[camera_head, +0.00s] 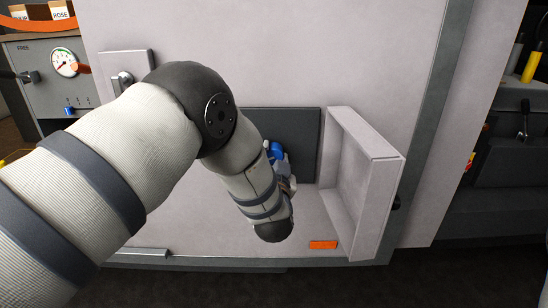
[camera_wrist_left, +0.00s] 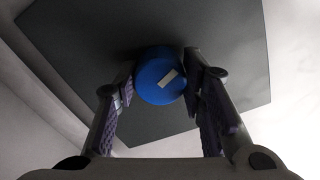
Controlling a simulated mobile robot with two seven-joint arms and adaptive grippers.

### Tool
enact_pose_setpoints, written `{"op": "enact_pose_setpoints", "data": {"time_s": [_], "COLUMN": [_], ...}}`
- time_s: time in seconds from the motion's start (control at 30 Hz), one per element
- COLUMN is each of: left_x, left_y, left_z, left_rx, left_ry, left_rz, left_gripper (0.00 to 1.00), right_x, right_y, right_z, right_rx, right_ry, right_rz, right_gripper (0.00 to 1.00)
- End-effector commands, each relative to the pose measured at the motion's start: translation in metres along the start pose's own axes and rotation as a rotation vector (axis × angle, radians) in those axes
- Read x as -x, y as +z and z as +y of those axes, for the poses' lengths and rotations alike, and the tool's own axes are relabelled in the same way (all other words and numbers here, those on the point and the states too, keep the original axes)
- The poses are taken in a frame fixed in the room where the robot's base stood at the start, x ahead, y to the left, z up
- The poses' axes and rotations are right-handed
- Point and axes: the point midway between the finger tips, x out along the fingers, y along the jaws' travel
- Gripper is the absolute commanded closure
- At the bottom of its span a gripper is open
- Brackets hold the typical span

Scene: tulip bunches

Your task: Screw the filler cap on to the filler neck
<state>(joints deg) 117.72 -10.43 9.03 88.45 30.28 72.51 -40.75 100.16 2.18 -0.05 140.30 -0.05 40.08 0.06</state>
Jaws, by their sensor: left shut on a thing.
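The blue filler cap (camera_wrist_left: 160,80) has a short white mark on its face. My left gripper (camera_wrist_left: 158,84) is shut on it, one finger at each side, in the left wrist view. In the head view the cap (camera_head: 274,150) shows as a bit of blue beside my left wrist, in front of a dark grey recessed panel (camera_head: 302,130). My arm hides most of the gripper there. The filler neck is not visible; the cap or my arm hides it, so I cannot tell whether cap and neck touch. My right gripper is not in view.
An open light-grey flap (camera_head: 365,180) stands out to the right of the dark panel. An orange label (camera_head: 323,245) is below it. A latch handle (camera_head: 121,82) is at upper left. A gauge panel (camera_head: 45,75) stands at far left, and dark equipment is at right.

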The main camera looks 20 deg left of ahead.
Motion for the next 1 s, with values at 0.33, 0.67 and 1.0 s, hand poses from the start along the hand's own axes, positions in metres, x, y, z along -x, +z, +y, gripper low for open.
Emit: {"op": "enact_pose_setpoints", "data": {"time_s": [0.33,0.67,1.0], "left_x": [-0.0003,0.0,-0.0006], "left_y": [0.0016,0.0034,0.0012], "left_z": [0.0004,0.0028,-0.0002], "left_rx": [-0.455,-0.746,-0.899], "left_ry": [-0.002,-0.002,-0.007], "left_rz": [-0.006,-0.007,-0.01], "left_gripper": [0.78,0.78,0.59], "right_x": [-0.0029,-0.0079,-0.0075], "right_y": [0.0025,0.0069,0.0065], "right_z": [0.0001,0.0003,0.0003], "right_rx": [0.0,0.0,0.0], "right_ry": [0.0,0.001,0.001], "right_rz": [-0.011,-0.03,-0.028], "right_gripper": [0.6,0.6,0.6]}}
